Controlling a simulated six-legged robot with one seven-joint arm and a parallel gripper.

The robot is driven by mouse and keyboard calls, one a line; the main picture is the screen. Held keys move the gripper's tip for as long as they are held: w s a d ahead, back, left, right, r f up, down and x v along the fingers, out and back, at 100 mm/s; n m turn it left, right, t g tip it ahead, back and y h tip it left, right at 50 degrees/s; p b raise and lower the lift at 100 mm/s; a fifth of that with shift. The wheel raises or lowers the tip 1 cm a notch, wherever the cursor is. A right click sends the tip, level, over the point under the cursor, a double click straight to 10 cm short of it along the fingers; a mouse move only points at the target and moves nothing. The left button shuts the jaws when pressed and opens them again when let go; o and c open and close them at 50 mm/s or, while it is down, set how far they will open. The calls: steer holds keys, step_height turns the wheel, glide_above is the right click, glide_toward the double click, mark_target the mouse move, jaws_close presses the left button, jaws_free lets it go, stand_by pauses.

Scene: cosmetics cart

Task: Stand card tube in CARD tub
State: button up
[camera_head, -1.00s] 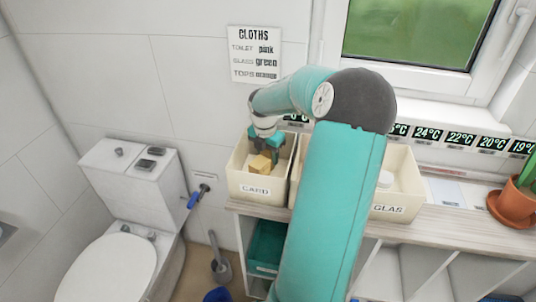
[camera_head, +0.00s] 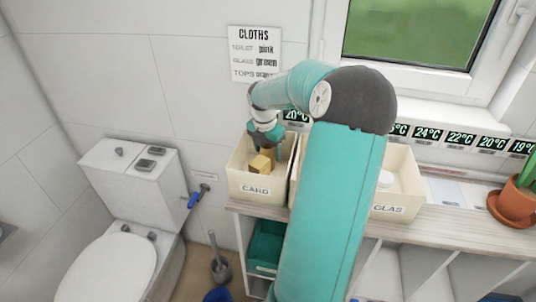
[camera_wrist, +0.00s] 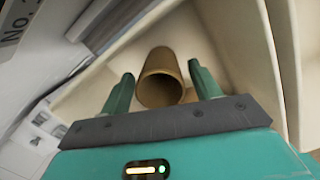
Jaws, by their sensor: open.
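The card tube (camera_wrist: 160,80) is a brown hollow cylinder. In the wrist view its open end faces the camera, between the two green fingers of my gripper (camera_wrist: 161,82); gaps show on both sides. Cream walls surround it. In the head view my gripper (camera_head: 266,143) is over the cream CARD tub (camera_head: 247,187), open.
A cream tub labelled GLAS (camera_head: 388,210) stands to the right on the shelf top, partly behind my arm. A plant pot (camera_head: 513,205) is at the far right. A toilet (camera_head: 112,265) is at the left. A wall sign (camera_head: 254,53) hangs above the tubs.

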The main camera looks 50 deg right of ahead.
step_height(320, 180, up, 10)
steer(key=a, duration=0.1)
steer(key=w+a+r+m+t+h, duration=0.15)
steer(key=a+m, duration=0.25)
steer(key=a, duration=0.7)
steer(key=w+a+r+m+g, duration=0.1)
steer(key=a+r+m, duration=0.2)
steer(key=a, duration=0.8)
steer(key=s+a+m+t+y, duration=0.1)
steer(key=s+a+m, duration=0.4)
steer(key=a, duration=0.5)
steer(key=s+a+m+t+y, duration=0.2)
steer(key=s+a+m+t, duration=0.2)
steer(key=a, duration=0.6)
steer(key=shift+s+m, duration=0.95)
steer(key=shift+m, duration=0.15)
